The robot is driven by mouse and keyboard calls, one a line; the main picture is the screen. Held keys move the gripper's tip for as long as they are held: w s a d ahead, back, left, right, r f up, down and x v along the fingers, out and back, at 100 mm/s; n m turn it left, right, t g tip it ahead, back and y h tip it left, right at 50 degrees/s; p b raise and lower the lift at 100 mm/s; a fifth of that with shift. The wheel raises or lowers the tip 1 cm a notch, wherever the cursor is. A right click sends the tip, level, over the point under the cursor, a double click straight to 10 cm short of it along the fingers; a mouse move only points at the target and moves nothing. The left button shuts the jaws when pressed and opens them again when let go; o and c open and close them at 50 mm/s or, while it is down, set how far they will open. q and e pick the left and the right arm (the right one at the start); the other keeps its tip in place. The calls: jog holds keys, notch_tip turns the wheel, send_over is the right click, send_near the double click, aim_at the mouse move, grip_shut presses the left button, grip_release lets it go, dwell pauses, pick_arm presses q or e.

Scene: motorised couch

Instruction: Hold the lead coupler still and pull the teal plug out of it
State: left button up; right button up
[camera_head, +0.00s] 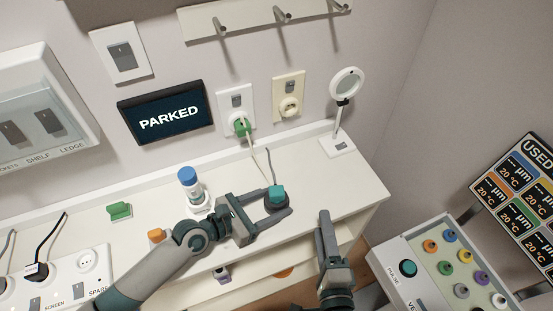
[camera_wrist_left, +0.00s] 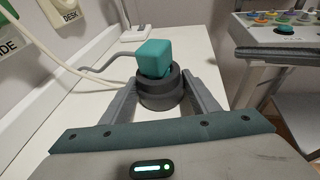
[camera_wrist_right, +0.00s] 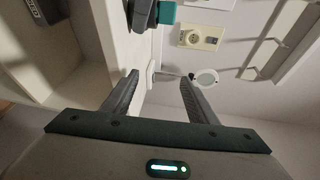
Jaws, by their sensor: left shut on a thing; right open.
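The teal plug (camera_head: 276,192) sits upright in the dark round lead coupler (camera_head: 268,204) on the white ledge. In the left wrist view the plug (camera_wrist_left: 155,58) is a teal block on top of the coupler (camera_wrist_left: 161,92). My left gripper (camera_head: 277,207) is shut on the coupler, one finger on each side of it. My right gripper (camera_head: 324,216) is open and empty, to the right of the coupler and past the ledge's front edge. In the right wrist view the plug (camera_wrist_right: 167,12) and coupler (camera_wrist_right: 144,14) show at the top, outside the fingers (camera_wrist_right: 158,80).
A green plug (camera_head: 242,126) is in the wall socket, with a pale cord. A white ring lamp (camera_head: 338,146) stands at the ledge's right end. A blue-capped bottle (camera_head: 190,182) stands behind my left arm. A control panel (camera_head: 450,262) with coloured knobs is at lower right.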

jog(key=w+a+r+n+g+y, duration=0.7)
jog(key=a+n, duration=0.4)
jog(key=n, duration=0.4)
jog(key=w+a+r+n+g+y, duration=0.6)
jog(key=a+n+y, duration=0.45)
jog(key=n, duration=0.55)
jog(key=w+d+r+n+g+h, duration=0.2)
jog(key=w+d+r+n+h, duration=0.2)
jog(key=w+d+n+h, duration=0.5)
jog(key=s+f+n+h, duration=0.2)
jog(key=s+n+h, duration=0.2)
jog(key=n, duration=0.3)
jog(key=s+d+f+n+g+h, duration=0.1)
jog(key=s+f+n+h, duration=0.1)
jog(key=s+n+h, duration=0.3)
jog(key=shift+s+d+f+n+g, duration=0.3)
jog(key=shift+s+n, duration=0.5)
jog(key=shift+n, duration=0.8)
